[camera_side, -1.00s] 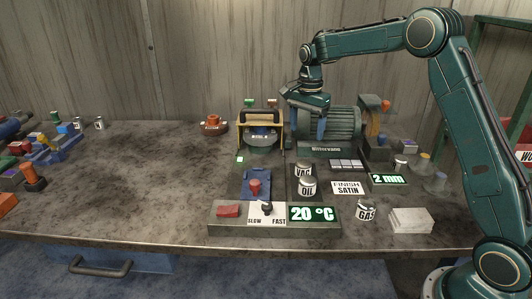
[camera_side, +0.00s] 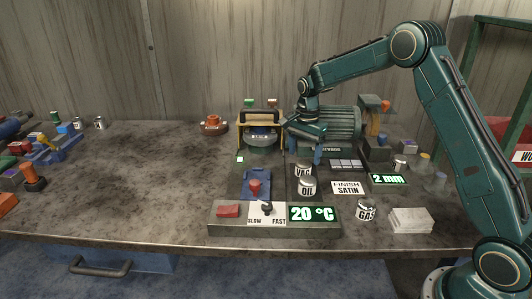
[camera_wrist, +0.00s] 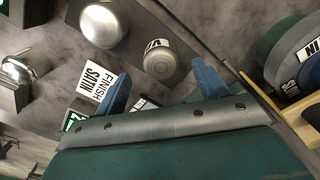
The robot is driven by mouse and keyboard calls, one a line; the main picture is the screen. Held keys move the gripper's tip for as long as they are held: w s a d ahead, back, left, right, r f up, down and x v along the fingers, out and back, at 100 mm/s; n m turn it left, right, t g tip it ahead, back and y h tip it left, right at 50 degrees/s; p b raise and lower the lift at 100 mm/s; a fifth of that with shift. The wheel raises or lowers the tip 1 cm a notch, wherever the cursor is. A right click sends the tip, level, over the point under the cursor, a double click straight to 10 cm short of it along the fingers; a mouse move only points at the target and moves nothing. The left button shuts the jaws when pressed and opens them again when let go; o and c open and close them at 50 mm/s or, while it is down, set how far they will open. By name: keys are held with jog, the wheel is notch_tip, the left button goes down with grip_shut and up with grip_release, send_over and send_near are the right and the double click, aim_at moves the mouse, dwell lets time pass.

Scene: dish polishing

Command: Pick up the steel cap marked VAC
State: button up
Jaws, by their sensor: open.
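The steel cap marked VAC (camera_side: 303,169) stands on the bench just behind the cap marked OIL (camera_side: 307,187), which hides its lower part in the side view. In the wrist view the VAC cap (camera_wrist: 160,62) shows its round top and part of its label, ahead of the gap between my blue fingers. My gripper (camera_side: 304,152) is open and empty, above and slightly behind the VAC cap in the side view. Both fingers also show in the wrist view (camera_wrist: 163,86), spread wider than the cap.
A cap marked GAS (camera_side: 365,211) stands at front right, beside a pale block stack (camera_side: 410,220). The green motor (camera_side: 343,124) is behind my gripper. The bench's left middle is clear.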

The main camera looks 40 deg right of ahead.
aim_at(303, 162)
jog(key=shift+f, duration=2.35)
jog(key=shift+c, duration=0.2)
jog(key=c, duration=1.1)
jog(key=shift+r, duration=0.15)
jog(key=shift+c, duration=0.2)
notch_tip(303, 162, up, 20)
